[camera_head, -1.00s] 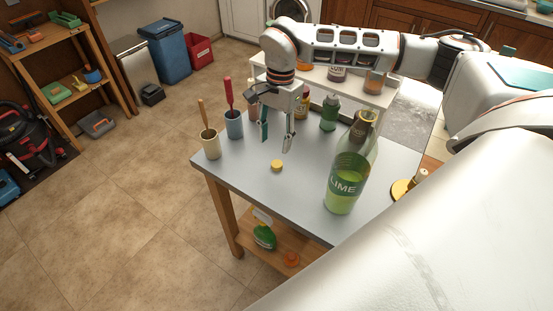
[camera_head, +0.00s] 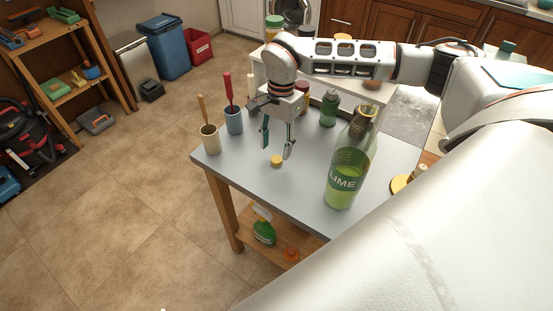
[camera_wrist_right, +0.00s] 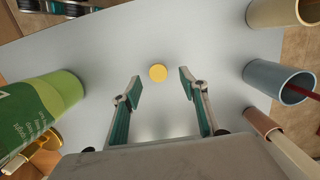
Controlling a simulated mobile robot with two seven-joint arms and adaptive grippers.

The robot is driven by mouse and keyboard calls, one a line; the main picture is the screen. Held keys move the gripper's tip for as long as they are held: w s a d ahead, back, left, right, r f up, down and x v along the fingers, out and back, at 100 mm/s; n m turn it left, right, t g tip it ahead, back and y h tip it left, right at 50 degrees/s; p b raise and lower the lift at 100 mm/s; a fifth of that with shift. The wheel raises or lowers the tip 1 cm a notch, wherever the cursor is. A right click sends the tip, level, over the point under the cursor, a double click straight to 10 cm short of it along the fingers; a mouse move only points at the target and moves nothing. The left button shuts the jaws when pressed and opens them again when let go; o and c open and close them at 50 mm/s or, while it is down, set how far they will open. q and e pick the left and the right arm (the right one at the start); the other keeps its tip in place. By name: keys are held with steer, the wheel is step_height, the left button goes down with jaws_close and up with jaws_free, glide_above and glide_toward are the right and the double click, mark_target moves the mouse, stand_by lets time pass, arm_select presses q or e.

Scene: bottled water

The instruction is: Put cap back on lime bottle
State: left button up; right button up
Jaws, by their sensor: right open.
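The lime bottle (camera_head: 342,182) stands upright on the grey table, green with a dark label reading LIME. Its lower part also shows at the left of the right wrist view (camera_wrist_right: 38,115). A small round yellow cap (camera_head: 277,160) lies flat on the table to the left of the bottle. In the right wrist view the cap (camera_wrist_right: 158,72) sits ahead of the fingertips, roughly midway between them. My right gripper (camera_head: 277,150) is open and empty, pointing down above the table close to the cap. My left gripper is not in view.
A cream cup (camera_head: 210,142) and a blue cup (camera_head: 234,123) with handled tools stand at the table's left edge. Small bottles, including a green one (camera_head: 329,110), stand behind my right gripper. A yellow round object (camera_head: 402,184) is right of the lime bottle. The table's front left is clear.

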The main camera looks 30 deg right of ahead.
mark_target(277, 159)
steer(key=f, duration=0.2)
steer(key=shift+s+d+f, duration=0.1)
steer(key=shift+s+f, duration=0.1)
steer(key=shift+f, duration=0.75)
steer(key=c, duration=0.8)
